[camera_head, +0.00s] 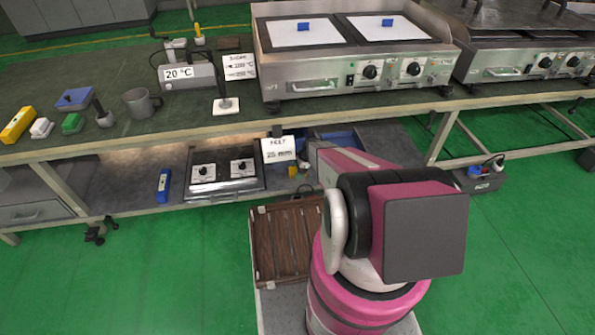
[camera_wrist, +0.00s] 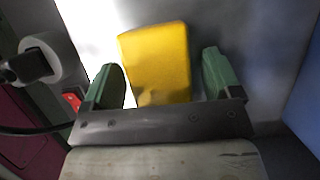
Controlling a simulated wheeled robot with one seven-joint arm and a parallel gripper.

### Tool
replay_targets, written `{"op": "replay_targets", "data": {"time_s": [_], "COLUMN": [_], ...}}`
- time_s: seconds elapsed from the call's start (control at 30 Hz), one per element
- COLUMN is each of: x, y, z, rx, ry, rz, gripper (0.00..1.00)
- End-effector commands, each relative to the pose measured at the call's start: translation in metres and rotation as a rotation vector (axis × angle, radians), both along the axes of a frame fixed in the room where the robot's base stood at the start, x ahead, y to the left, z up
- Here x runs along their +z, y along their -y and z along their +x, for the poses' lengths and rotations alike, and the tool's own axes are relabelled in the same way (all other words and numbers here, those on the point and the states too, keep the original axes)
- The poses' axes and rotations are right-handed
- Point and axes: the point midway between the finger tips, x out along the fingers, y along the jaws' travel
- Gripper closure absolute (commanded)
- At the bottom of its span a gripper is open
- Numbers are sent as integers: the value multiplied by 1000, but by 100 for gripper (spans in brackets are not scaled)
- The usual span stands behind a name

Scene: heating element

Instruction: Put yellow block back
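In the wrist view a yellow block (camera_wrist: 158,62) stands between the two green fingers of my gripper (camera_wrist: 165,85). It is slightly tilted, with a narrow gap showing on each side, so the fingers are open and not pressed on it. In the head view my arm reaches to the lower shelf and hides my gripper. A small yellow thing (camera_head: 293,170) shows there beside the arm; I cannot tell whether it is the same block. Another yellow block-like thing (camera_head: 17,125) lies at the left end of the worktop.
A blue surface (camera_wrist: 305,95) is close on the right in the wrist view. The lower shelf holds a hot plate (camera_head: 222,187) and a white sign (camera_head: 279,149). Griddles (camera_head: 345,75), a grey mug (camera_head: 141,102) and small blocks crowd the worktop. A brown slatted crate (camera_head: 288,243) is below.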

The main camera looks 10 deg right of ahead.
Motion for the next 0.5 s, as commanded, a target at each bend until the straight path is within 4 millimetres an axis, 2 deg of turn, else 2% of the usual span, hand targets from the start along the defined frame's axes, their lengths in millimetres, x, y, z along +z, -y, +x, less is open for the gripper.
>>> {"op": "replay_targets", "data": {"time_s": [0.27, 0.5], "x": [7, 45], "y": [2, 17], "z": [0, -1], "rx": [0, -2], "ry": [1, 2], "rz": [0, 0], "gripper": [16, 16]}}
